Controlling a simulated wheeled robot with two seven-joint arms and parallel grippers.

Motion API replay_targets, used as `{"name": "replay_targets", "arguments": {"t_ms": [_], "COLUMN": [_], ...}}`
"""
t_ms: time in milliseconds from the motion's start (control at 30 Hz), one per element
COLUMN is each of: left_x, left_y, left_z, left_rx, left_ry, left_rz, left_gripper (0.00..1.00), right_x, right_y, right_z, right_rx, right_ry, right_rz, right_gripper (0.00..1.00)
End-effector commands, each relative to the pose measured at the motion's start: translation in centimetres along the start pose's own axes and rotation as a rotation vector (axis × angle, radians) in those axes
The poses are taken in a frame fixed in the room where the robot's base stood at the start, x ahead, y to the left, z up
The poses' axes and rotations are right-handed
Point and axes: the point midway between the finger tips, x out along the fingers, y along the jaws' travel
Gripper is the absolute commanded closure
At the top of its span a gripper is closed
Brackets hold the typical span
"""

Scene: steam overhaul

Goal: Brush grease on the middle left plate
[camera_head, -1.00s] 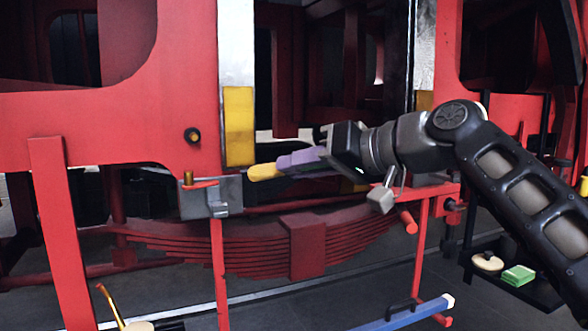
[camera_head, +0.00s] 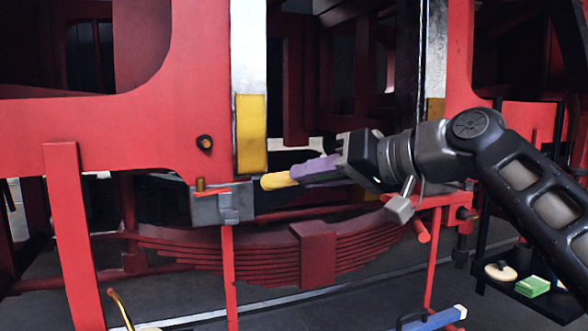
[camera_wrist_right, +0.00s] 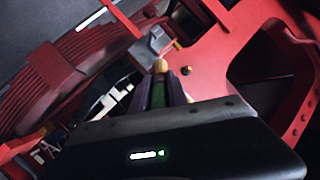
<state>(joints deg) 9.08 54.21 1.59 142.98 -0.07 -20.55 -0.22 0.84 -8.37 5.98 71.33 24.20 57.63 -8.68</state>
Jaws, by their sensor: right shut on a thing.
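My right gripper (camera_head: 316,172) reaches in from the right, shut on a brush whose yellow tip (camera_head: 278,180) points left. The same tip also shows in the right wrist view (camera_wrist_right: 160,66), beyond the fingers, with something green between them. A bare silvery plate surface (camera_head: 248,45) lies above the yellow one. The brush's grip is mostly hidden by my gripper. My left gripper is out of view.
A grey bracket (camera_head: 222,205) sits just left of the tip. A red leaf spring (camera_head: 270,255) lies below. The red frame (camera_head: 125,130) spreads left. A dark tray at lower right holds a green block (camera_head: 532,286) and a pale round thing (camera_head: 500,272). A blue bar (camera_head: 432,320) lies low.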

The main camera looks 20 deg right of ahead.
Motion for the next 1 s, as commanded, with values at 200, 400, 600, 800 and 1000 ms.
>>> {"name": "replay_targets", "arguments": {"t_ms": [200, 400, 600, 800, 1000], "left_x": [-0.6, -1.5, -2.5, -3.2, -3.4], "left_y": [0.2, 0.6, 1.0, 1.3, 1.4], "left_z": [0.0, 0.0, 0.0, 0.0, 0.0], "left_rx": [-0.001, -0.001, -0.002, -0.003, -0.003], "left_ry": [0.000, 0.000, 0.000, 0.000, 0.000], "left_rz": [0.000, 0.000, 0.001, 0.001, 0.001], "left_gripper": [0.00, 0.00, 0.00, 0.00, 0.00], "right_x": [0.9, 2.5, 4.5, 5.8, 6.3], "right_y": [0.2, 0.8, 1.5, 2.0, 2.3], "right_z": [-0.6, -1.7, -2.8, -3.5, -3.7], "right_rx": [0.000, 0.001, 0.001, 0.001, 0.000], "right_ry": [-0.001, -0.001, 0.000, 0.000, 0.002], "right_rz": [-0.001, 0.000, 0.000, 0.000, 0.000], "right_gripper": [1.00, 1.00, 1.00, 1.00, 1.00]}}
